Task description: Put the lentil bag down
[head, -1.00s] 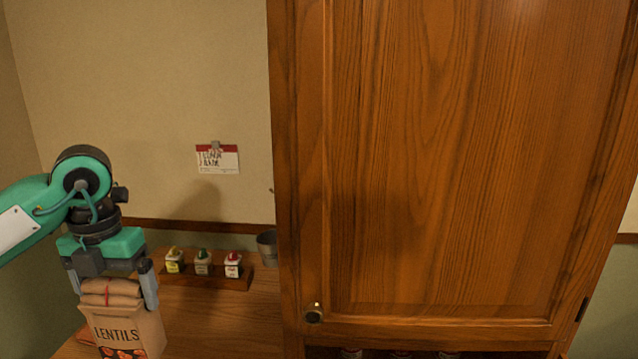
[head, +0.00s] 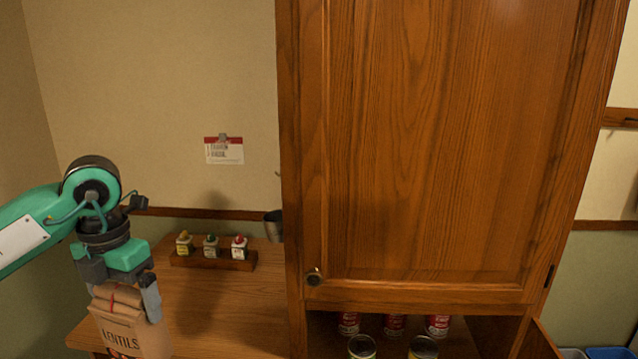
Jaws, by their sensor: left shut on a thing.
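The lentil bag (head: 133,330) is a brown paper bag with "LENTILS" printed on its front and a folded top with a red mark. It shows at the lower left of the head view, its bottom cut off by the frame edge. My left gripper (head: 122,292) points down and is shut on the bag's upper part, with a grey finger on its right side. The bag is slightly turned. I cannot tell whether its bottom touches anything. My right gripper is not in view.
A wooden counter (head: 215,315) has free room right of the bag. A small rack (head: 213,258) with three little containers stands at its back, near a metal cup (head: 273,226). A tall wooden cabinet (head: 430,150) blocks the right; red-labelled cans (head: 394,325) stand in its lower opening.

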